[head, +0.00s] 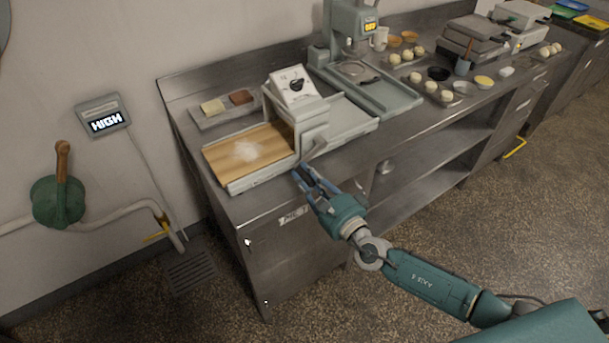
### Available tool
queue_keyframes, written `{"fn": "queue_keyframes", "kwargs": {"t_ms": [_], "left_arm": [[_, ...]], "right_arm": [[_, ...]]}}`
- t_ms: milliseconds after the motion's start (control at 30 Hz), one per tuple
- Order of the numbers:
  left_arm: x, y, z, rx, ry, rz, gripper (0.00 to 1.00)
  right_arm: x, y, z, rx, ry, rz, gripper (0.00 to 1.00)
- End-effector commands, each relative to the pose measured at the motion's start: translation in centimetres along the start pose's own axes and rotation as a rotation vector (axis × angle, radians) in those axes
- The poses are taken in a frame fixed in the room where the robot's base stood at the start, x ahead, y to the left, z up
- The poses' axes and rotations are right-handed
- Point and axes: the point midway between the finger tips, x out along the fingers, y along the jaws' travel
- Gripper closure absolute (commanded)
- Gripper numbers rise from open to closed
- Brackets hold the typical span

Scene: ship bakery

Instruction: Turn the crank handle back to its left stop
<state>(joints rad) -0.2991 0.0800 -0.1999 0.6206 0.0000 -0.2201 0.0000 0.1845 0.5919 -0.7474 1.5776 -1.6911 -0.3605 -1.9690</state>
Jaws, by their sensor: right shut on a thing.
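The dough sheeter (285,118) stands on the steel counter, with a wooden board (222,160) on its left and a grey tray on its right. My right gripper (303,174) is at the front edge of the sheeter, just below the housing, shut on the end of the crank handle. The fingers hide the gripped part. My left gripper is out of view.
A dial (297,85) tops the housing. A butter tray (226,108) sits behind the board. A mixer (350,25) and dough balls stand farther right. A green valve (57,200) with a wooden lever and a panel reading HIGH (104,122) are on the left wall.

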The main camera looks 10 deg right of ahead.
Motion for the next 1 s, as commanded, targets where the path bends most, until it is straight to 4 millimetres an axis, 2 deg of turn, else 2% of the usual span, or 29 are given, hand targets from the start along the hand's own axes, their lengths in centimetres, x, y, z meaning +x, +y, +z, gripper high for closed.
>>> {"fn": "queue_keyframes", "kwargs": {"t_ms": [333,367,433,467,767,867,1000], "left_arm": [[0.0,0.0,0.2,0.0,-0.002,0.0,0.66],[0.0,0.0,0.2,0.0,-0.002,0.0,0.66],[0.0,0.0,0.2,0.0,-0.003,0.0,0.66],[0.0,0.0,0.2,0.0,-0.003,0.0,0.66],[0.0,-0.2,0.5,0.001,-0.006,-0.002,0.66],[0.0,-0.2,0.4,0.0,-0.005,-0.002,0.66],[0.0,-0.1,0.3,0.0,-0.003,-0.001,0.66]], "right_arm": [[-0.1,0.4,-0.2,-0.006,0.002,0.008,1.0],[-0.1,0.4,-0.2,-0.006,0.002,0.008,0.8],[-0.1,0.4,-0.2,-0.006,0.002,0.008,0.66],[-0.1,0.4,-0.2,-0.005,0.002,0.007,0.63],[-0.2,0.2,-0.1,-0.005,0.001,0.003,0.63],[-1.0,0.2,-0.1,-0.004,0.001,0.004,0.63],[-3.5,0.3,-0.2,-0.005,0.002,0.006,0.63]]}}
